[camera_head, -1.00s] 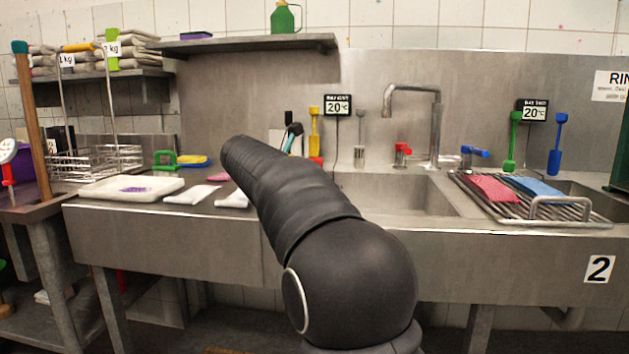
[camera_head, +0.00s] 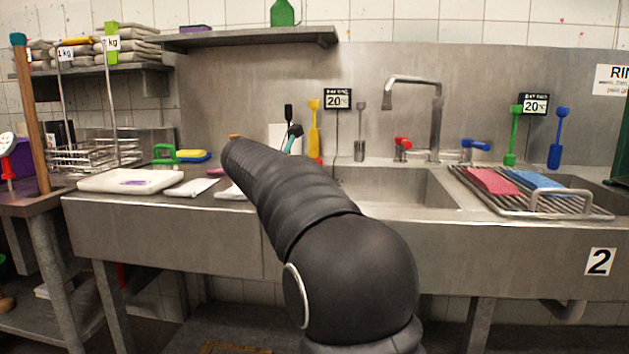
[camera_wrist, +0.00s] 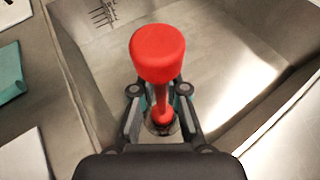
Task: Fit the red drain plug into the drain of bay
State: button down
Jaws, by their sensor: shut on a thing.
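My gripper (camera_wrist: 158,103) is shut on the stem, with a finger on each side. The plug is over the floor of a steel basin (camera_wrist: 225,50). A round drain (camera_wrist: 150,127) shows partly behind the lower end. I cannot tell whether the plug touches it. In the head view, my arm hides the gripper and plug; the sink basin (camera_head: 400,190) shows to the right of my arm.
A tap (camera_head: 436,120) with red (camera_head: 402,144) and blue (camera_head: 474,145) handles stands behind the basin. A wire rack (camera_head: 540,203) with pink and blue cloths lies to the right. A white tray (camera_head: 110,182) and white cloths are on the left counter. Basin walls surround my gripper.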

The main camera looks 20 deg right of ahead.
jog(key=shift+f, duration=0.65)
jog(key=c, duration=1.1)
grip_release()
jog(key=shift+f, duration=0.1)
jog(key=shift+a, duration=0.1)
jog(key=v, duration=1.2)
jog(key=shift+s, duration=0.1)
